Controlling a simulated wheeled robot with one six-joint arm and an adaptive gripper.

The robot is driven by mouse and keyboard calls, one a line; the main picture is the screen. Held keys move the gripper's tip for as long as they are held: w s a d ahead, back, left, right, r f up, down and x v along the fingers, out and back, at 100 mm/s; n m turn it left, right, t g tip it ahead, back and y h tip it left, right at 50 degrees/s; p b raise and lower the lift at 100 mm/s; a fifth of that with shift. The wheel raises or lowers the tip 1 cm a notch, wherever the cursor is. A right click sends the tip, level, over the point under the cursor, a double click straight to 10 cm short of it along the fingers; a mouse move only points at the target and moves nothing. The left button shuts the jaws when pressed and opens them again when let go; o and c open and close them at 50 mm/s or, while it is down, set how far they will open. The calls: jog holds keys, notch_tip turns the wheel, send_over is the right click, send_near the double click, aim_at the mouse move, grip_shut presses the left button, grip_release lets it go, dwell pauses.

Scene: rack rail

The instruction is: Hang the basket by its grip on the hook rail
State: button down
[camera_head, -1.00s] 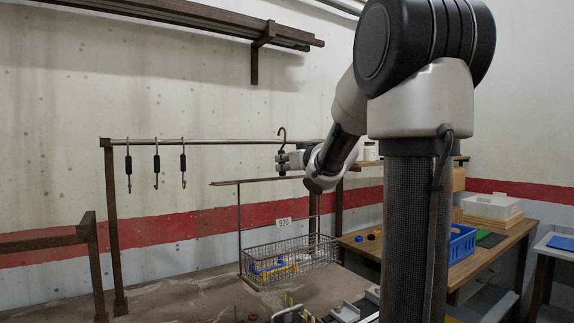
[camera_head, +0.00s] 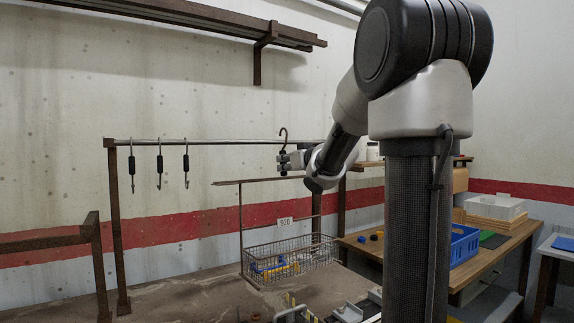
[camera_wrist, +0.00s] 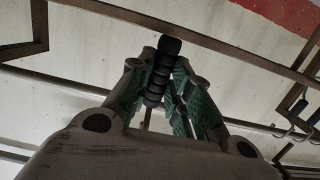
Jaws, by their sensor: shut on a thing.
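My gripper (camera_head: 284,161) is shut on a black ribbed grip, which shows between the green finger pads in the wrist view (camera_wrist: 163,70). A dark hook (camera_head: 283,132) curves up from the grip. In the head view the hook overlaps the hook rail (camera_head: 225,141); I cannot tell whether it touches it. The wire basket (camera_head: 290,256), with a 920 tag (camera_head: 285,222), is below and holds blue and yellow items. Thin uprights rise from it towards a brown bar (camera_head: 250,181). The link between grip and basket is not clear.
Several hooks with black grips hang on the left of the rail, one of them here (camera_head: 159,165). A brown beam (camera_head: 200,15) is above. A wooden bench (camera_head: 490,258) with a blue crate (camera_head: 463,246) is on the right.

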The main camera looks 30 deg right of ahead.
jog(key=shift+w, duration=1.2)
jog(key=shift+w+a, duration=0.1)
jog(key=shift+w, duration=0.05)
jog(key=shift+w, duration=0.85)
jog(key=shift+f, duration=0.1)
